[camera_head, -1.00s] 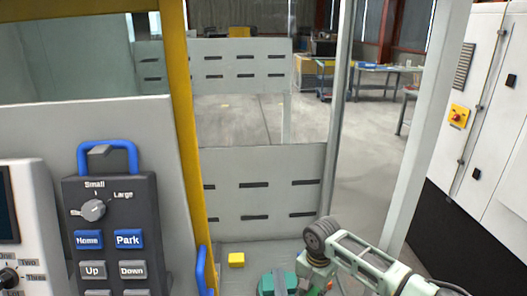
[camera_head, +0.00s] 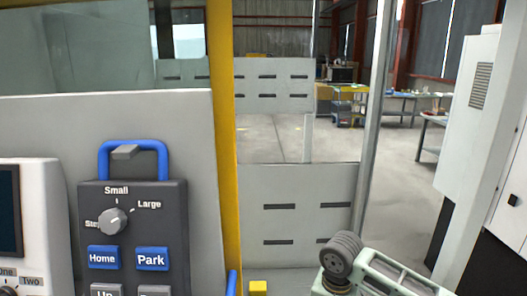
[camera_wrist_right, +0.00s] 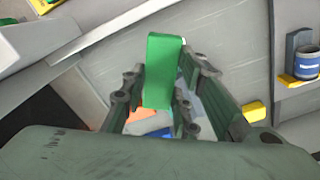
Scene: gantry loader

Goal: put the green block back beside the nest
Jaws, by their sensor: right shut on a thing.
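The green block (camera_wrist_right: 163,72) is upright in the right wrist view, between the fingers of my right gripper (camera_wrist_right: 167,76). That gripper is shut on it. Below and behind the block, partly hidden by the fingers, are an orange piece (camera_wrist_right: 143,115) and blue-grey shapes; I cannot tell whether these are the nest. In the head view only part of my right arm shows at the bottom right, and its gripper is below the frame. My left gripper is in neither view.
A yellow block (camera_head: 258,287) lies on the surface behind the yellow post (camera_head: 223,130); it also shows in the right wrist view (camera_wrist_right: 254,111). A blue cup (camera_wrist_right: 306,65) stands on a ledge at right. A control pendant (camera_head: 130,235) fills the head view's lower left.

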